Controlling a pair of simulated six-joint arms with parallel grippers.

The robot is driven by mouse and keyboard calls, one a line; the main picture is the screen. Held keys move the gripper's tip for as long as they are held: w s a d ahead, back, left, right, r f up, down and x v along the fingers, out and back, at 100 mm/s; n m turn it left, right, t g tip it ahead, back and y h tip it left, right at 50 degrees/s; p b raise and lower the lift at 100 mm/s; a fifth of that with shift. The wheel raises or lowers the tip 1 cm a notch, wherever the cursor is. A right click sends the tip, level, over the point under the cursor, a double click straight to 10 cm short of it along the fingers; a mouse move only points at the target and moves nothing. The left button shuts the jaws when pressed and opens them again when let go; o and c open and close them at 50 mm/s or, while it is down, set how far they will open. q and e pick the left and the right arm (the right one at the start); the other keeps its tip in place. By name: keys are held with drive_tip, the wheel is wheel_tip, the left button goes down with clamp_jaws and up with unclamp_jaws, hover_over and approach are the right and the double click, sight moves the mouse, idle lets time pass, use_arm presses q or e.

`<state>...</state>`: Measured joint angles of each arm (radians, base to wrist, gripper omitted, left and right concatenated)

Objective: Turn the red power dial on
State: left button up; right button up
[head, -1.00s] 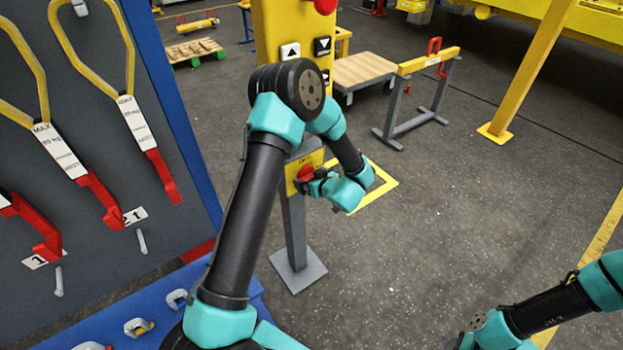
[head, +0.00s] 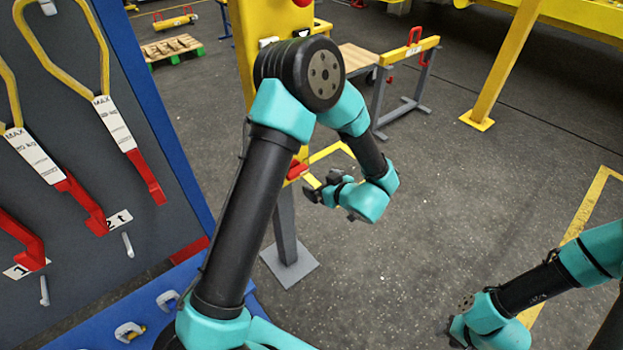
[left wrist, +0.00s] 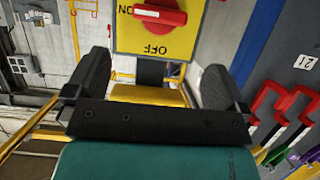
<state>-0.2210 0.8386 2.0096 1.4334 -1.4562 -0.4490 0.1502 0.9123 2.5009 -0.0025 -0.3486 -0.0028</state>
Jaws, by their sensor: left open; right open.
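The red power dial (left wrist: 160,14) sits on a yellow plate (left wrist: 155,45) marked ON and OFF in the left wrist view. Its bar lies roughly level there, with a white mark at the end beside the ON label. In the head view the dial (head: 297,170) is partly hidden behind my left arm, on a grey post. My left gripper (head: 316,190) is open and empty, facing the dial with a gap between them. Its two fingers (left wrist: 155,78) are spread in the left wrist view. My right gripper (head: 458,334) is low at the right, away from the dial.
A dark board with yellow-and-red lifting hooks (head: 80,190) stands at the left. A yellow control column (head: 270,25) rises behind my left arm. A grey-and-yellow trestle (head: 405,85) stands farther back.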

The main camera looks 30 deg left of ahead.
use_arm(q)
drive_tip(key=v, duration=0.4)
idle(0.4)
drive_tip(key=a+f+m+t+h, duration=0.25)
drive_tip(key=f+m+h, duration=0.35)
drive_tip(key=f+h, duration=0.5)
drive_tip(key=s+f+m+g+h, duration=0.2)
drive_tip(key=s+f, duration=0.3)
drive_tip(key=s, duration=0.3)
drive_tip(key=s+d+f+m+g+h, duration=0.1)
drive_tip(key=s+f+m+g+h, duration=0.2)
drive_tip(key=s+f+g, duration=0.2)
drive_tip(key=s, duration=0.3)
drive_tip(key=shift+s+d+f, duration=0.2)
drive_tip(key=shift+f, duration=0.15)
